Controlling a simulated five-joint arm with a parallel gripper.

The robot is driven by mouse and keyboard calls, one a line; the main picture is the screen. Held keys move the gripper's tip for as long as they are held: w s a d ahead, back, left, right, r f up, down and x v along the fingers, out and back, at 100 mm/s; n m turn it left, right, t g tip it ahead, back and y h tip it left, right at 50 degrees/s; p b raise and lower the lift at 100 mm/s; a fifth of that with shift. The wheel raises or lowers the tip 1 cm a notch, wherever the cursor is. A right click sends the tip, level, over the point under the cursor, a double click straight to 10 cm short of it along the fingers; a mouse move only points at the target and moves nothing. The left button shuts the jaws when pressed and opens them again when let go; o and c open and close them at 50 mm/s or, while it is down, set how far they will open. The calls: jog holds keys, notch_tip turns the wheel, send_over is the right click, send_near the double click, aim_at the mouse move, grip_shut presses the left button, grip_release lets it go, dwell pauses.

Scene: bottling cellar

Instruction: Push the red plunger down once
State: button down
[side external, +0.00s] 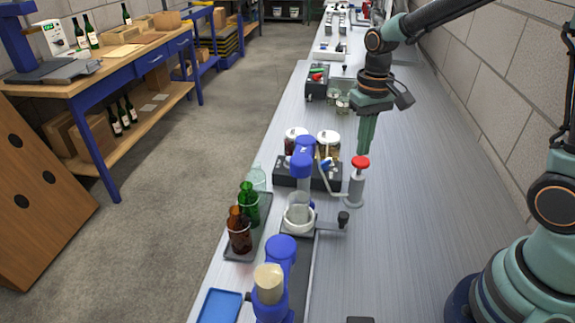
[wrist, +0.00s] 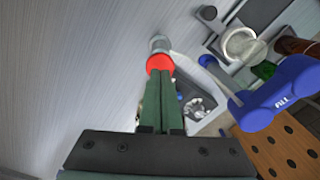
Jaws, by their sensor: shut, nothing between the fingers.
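The red plunger (side external: 361,162) is a round red cap on top of a grey upright cylinder (side external: 355,188) that stands on the bench. In the side view my gripper (side external: 363,152) points down, its fingertips close to the cap and seemingly just above or behind it. In the wrist view the red plunger (wrist: 160,63) shows right at the tips of my gripper (wrist: 161,76), which partly overlap it. The fingers are together with nothing between them. I cannot tell whether they touch the cap.
A blue-headed device (side external: 304,150) with a clear vessel (side external: 298,213) stands left of the plunger. Lidded jars (side external: 328,144) stand behind it. Brown and green bottles (side external: 239,230) stand on a tray at the bench's left edge. The bench right of the plunger (side external: 430,200) is clear.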

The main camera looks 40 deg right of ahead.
aim_at(361, 160)
jog(key=shift+f, duration=0.6)
jog(key=shift+f, duration=1.2)
jog(key=shift+r, duration=1.8)
